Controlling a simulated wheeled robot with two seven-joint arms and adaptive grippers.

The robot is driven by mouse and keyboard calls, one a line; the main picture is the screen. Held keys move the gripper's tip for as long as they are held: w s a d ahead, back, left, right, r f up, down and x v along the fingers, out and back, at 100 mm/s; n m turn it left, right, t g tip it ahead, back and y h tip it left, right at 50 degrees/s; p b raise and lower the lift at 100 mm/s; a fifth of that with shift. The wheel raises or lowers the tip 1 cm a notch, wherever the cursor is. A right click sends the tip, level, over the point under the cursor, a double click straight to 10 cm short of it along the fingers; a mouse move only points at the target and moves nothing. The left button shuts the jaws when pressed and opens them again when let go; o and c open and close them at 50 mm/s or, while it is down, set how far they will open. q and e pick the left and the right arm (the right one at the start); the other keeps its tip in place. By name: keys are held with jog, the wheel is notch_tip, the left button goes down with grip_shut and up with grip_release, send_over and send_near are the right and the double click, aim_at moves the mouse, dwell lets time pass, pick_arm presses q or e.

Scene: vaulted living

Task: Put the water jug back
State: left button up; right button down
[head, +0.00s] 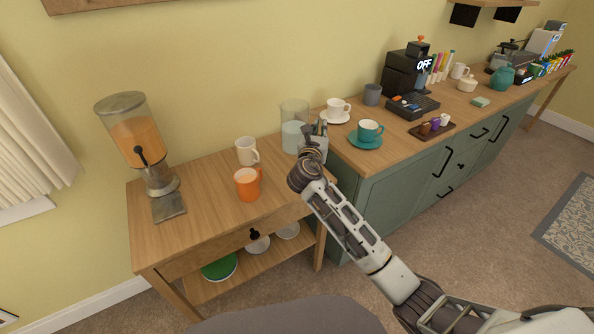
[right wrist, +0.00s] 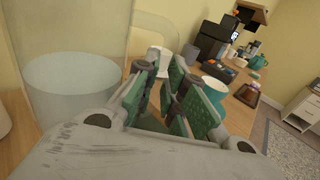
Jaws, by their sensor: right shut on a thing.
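The water jug (head: 293,134) is clear glass, partly filled with pale water, and upright at the back right corner of the wooden side table (head: 205,193). I cannot tell whether its base touches the table top. In the right wrist view the jug (right wrist: 75,88) fills the left side, its handle curving toward the fingers. My right gripper (head: 318,131) is at the jug's right side, shut on the handle; the green finger pads (right wrist: 163,95) show around it. The gripper hides part of the jug's right side. My left gripper is not in view.
A white mug (head: 247,151) and an orange mug (head: 247,186) stand left of the jug. A juice dispenser (head: 137,140) is farther left. On the green cabinet (head: 400,185), a teal cup (head: 368,131) and white cup (head: 337,108) stand close to my gripper.

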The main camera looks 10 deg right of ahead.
jog(key=shift+r, duration=0.1)
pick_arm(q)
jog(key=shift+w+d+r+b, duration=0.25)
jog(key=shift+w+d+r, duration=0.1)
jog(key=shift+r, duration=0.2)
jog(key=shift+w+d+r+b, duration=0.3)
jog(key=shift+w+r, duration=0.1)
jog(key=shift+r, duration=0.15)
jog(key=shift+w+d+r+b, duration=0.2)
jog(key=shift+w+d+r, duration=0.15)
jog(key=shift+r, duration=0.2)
pick_arm(e)
jog(key=shift+f, duration=2.85)
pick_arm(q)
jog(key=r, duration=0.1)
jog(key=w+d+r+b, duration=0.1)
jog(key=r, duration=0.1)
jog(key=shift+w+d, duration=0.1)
pick_arm(e)
notch_tip(320, 180, down, 4)
jog(key=shift+f, duration=0.1)
